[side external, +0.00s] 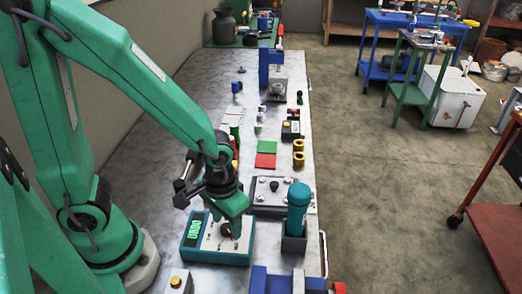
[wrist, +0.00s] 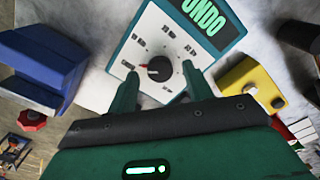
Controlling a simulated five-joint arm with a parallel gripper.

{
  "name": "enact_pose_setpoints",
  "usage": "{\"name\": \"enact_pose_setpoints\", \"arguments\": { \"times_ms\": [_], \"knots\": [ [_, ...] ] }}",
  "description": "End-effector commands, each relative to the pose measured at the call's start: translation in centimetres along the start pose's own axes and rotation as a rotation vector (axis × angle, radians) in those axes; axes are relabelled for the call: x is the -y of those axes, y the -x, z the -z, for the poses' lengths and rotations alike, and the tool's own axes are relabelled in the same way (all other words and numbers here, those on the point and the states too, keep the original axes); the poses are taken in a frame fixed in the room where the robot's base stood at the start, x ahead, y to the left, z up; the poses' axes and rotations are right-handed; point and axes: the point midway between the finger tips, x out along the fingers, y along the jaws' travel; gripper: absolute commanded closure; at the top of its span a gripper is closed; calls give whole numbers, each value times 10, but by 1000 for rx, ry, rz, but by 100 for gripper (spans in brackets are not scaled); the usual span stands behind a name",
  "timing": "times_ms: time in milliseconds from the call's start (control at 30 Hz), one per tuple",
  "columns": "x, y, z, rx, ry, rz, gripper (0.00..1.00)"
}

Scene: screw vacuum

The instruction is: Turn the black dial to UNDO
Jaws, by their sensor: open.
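A teal box (side external: 215,252) with a white face stands on the metal bench; it also shows in the wrist view (wrist: 122,68). Its display (wrist: 207,20) reads UNDO in green letters. The black dial (wrist: 160,69) sits in the middle of the face, with a red pointer toward the left of the wrist picture and small labels around it, too small to read. In the side view the dial (side external: 226,229) is partly covered by my gripper. My gripper (wrist: 161,88) is open, its green fingers on either side of the dial's lower part in the wrist picture. I cannot tell whether they touch it.
A teal bottle (side external: 298,205) in a dark holder stands right of the box. A metal plate (side external: 268,191) lies behind it. A blue block (side external: 272,283) and a yellow button (side external: 175,281) are in front. The wrist view shows a yellow block (wrist: 245,84) and a blue block (wrist: 42,62).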

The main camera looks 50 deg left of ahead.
Motion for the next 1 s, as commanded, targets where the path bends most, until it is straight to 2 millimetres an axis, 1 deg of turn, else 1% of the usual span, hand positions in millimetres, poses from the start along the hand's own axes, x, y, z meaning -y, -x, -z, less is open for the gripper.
{"name": "enact_pose_setpoints", "arguments": {
  "times_ms": [600, 800, 1000],
  "knots": [
    [0, 61, 1, -4, 1, -2, 49],
    [0, 69, 0, -1, 1, 0, 49],
    [0, 70, 0, 0, 1, 0, 49]
  ]
}}
